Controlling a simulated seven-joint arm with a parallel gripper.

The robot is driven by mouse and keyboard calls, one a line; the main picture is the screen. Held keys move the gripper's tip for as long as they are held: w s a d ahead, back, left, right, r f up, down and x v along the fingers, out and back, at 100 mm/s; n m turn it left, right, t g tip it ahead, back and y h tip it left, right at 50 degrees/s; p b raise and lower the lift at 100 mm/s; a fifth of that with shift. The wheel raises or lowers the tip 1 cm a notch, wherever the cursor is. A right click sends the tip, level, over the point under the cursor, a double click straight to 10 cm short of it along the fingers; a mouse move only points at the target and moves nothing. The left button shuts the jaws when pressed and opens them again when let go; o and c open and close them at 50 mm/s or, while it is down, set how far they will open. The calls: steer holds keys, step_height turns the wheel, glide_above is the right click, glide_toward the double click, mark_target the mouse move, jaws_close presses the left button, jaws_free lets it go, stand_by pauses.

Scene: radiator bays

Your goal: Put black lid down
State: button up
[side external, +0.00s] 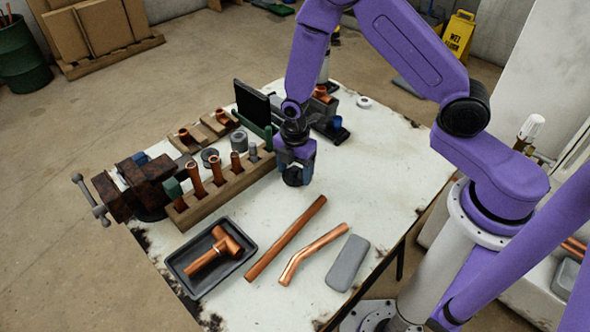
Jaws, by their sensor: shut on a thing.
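The black lid (252,104) is a flat dark panel standing nearly upright at the back left of the white work table, behind a green part (262,133). Its right edge is close to my wrist in the picture. My gripper (293,177) is right of and nearer the camera than the lid, above the table's middle. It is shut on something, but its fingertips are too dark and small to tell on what. Whether it touches the lid cannot be told.
A wooden rack (225,191) of copper pipes stands left of my gripper, beside a rusty vise (130,188). A black tray (183,270) with a copper tee, a long copper pipe (286,238), a bent pipe (311,255) and a grey block (348,263) lie in front. The table's right side is clear.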

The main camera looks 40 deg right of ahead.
mark_target(295, 168)
steer(key=shift+f, duration=0.25)
steer(key=o, duration=1)
steer(key=shift+f, duration=0.15)
step_height(295, 168, up, 12)
steer(key=s+d+r+m, duration=0.1)
steer(key=s+r, duration=0.3)
steer(key=s, duration=0.4)
steer(key=s+d+r+m, duration=0.1)
steer(key=s+r+m, duration=0.3)
steer(key=s, duration=0.5)
steer(key=s+d+r+m, duration=0.2)
steer(key=s+r, duration=0.2)
steer(key=s, duration=0.4)
steer(key=shift+s+d+m, duration=0.1)
steer(key=shift+s+m, duration=0.2)
steer(key=shift+s, duration=0.05)
